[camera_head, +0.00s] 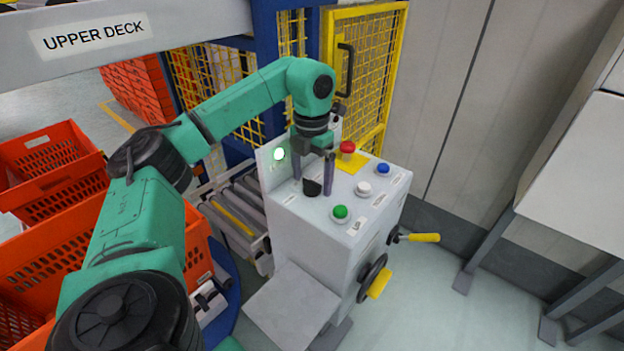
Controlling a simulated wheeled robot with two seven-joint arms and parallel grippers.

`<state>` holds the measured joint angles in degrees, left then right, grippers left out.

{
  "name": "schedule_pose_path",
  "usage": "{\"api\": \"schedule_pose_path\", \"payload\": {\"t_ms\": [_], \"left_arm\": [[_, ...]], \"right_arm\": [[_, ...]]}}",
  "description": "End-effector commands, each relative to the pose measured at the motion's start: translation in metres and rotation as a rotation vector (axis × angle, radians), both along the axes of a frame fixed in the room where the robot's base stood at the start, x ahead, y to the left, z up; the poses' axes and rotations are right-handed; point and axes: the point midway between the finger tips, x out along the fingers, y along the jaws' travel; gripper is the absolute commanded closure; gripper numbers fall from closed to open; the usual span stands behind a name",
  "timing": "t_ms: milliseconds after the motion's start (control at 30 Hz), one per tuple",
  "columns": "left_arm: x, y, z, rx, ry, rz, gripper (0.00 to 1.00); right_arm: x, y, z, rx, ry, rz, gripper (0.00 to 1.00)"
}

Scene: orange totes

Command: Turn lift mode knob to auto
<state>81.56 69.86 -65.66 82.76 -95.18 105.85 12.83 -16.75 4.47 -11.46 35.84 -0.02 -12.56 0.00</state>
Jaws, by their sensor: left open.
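A dark knob (312,188) sits on the sloped top of the grey control box (290,226), near its left side. My left gripper (313,182) points down over the panel with its two fingers apart, one on each side of the knob. I cannot tell whether the fingers touch it. The small labels on the panel are too small to read, so the knob's setting is unclear. My right gripper is not in view.
The panel also carries a green button (340,212), a white button (363,188), a blue button (382,168) and a red mushroom button (347,148). A yellow-handled lever (424,238) and handwheel (373,278) stick out at the side. Orange totes (45,160) stand left.

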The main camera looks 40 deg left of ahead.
Motion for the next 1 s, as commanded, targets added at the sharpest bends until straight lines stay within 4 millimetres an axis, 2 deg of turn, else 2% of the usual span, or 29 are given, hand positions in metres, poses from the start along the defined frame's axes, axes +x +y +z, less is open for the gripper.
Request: {"api": "schedule_pose_path", "payload": {"t_ms": [233,367,400,467,767,1000], "left_arm": [[0.0,0.0,-0.002,0.0,0.001,0.0,0.05],[0.0,0.0,-0.002,-0.001,0.0,0.0,0.55],[0.0,0.0,-0.002,-0.001,0.0,0.0,0.7],[0.0,0.0,-0.002,-0.001,0.0,0.0,0.91],[0.0,0.0,-0.001,-0.001,0.001,-0.03,0.91],[0.0,0.0,0.0,-0.002,0.001,-0.149,0.91]], "right_arm": [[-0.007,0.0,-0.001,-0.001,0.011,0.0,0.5],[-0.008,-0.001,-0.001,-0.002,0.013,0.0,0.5],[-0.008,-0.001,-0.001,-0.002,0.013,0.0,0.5],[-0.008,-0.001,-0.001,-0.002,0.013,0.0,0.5],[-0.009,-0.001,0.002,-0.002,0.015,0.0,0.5],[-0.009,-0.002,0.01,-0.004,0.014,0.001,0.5]]}}
